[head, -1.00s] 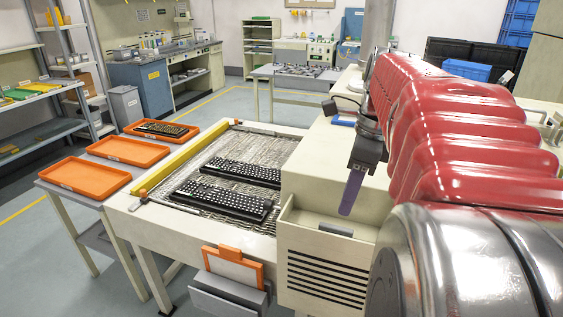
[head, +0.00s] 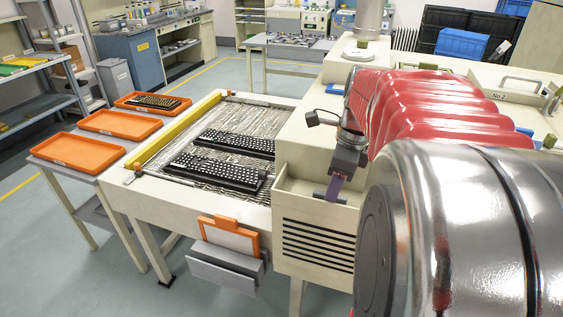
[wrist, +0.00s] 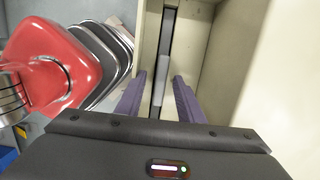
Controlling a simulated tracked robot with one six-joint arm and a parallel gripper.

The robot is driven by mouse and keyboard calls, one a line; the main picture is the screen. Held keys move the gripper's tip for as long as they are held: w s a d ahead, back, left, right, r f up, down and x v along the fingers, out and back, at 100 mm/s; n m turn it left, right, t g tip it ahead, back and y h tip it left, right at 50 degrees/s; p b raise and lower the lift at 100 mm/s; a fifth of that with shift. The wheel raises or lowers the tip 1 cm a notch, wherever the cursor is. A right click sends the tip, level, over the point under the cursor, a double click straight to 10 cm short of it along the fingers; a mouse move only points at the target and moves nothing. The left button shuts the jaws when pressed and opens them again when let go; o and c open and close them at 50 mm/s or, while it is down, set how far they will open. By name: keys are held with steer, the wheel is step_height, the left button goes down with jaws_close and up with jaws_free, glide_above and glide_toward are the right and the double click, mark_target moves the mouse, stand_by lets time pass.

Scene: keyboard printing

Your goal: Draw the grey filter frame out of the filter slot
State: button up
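My gripper (head: 334,188) points down over the open-topped cream housing (head: 315,238) at the front of the machine. In the wrist view its two purple fingers (wrist: 158,97) are open, one on each side of a narrow dark slot (wrist: 168,28). A light grey strip (wrist: 161,78), which looks like the top of the grey filter frame, lies in that slot between the fingers. I see a gap on both sides of it. In the head view a bit of the grey frame (head: 341,200) shows beside the fingers; the rest is hidden inside the housing.
An orange-framed white panel (head: 229,235) stands in a grey holder (head: 226,267) left of the housing. Two black keyboards lie on the mesh bed (head: 200,142). Orange trays (head: 78,152) sit further left. Cream housing walls (wrist: 255,60) stand close to the fingers.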

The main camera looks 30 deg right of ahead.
steer(key=shift+c, duration=0.3)
jaws_close()
stand_by(0.4)
steer(key=shift+r, duration=0.1)
